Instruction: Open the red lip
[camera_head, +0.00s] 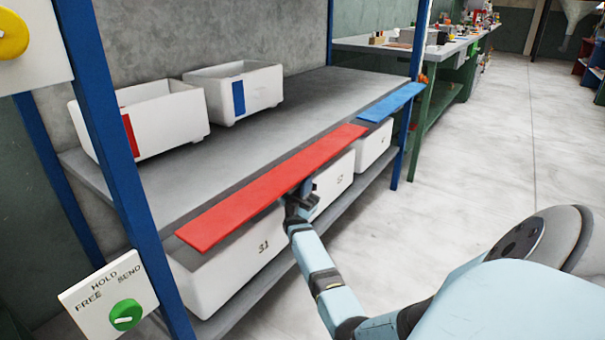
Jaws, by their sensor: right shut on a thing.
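The red lip (270,190) is a long flat red strip along the front edge of the grey shelf. It looks roughly level and juts out over the white bins below. My right gripper (300,192) is at the front underside of the red lip, right of its middle. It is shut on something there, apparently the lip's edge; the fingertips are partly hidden. My left gripper is not in view.
A blue strip (392,102) continues the shelf edge at right. White bins (245,262) stand below. Two white boxes (140,115) sit on the grey shelf (290,115). Blue posts (105,110) frame the rack. A panel (108,296) has a green knob. The floor at right is clear.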

